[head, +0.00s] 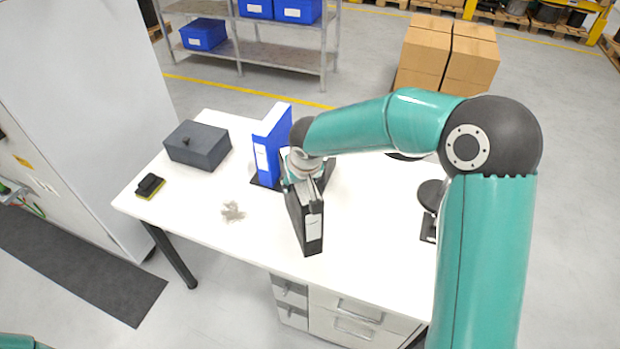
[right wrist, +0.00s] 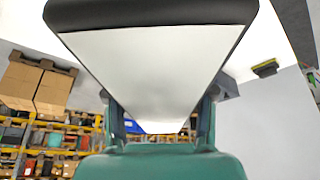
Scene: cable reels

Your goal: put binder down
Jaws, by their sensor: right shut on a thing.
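My right gripper (head: 303,172) is shut on a black binder (head: 298,218) with a white spine label, gripping it at its upper end. The binder is over the middle of the white table (head: 370,222), its labelled side toward the front edge; I cannot tell whether it touches the top. In the right wrist view the binder (right wrist: 150,70) fills the upper middle, between the fingers. A blue binder (head: 271,142) stands upright just behind and left, by a black bookend-like base (head: 259,182) partly hidden by my arm. My left gripper is out of view.
A dark grey box (head: 198,146), a black and yellow brush (head: 150,186) and a crumpled pale thing (head: 232,211) are on the table's left. A black object (head: 431,194) stands at the right, partly behind my arm.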

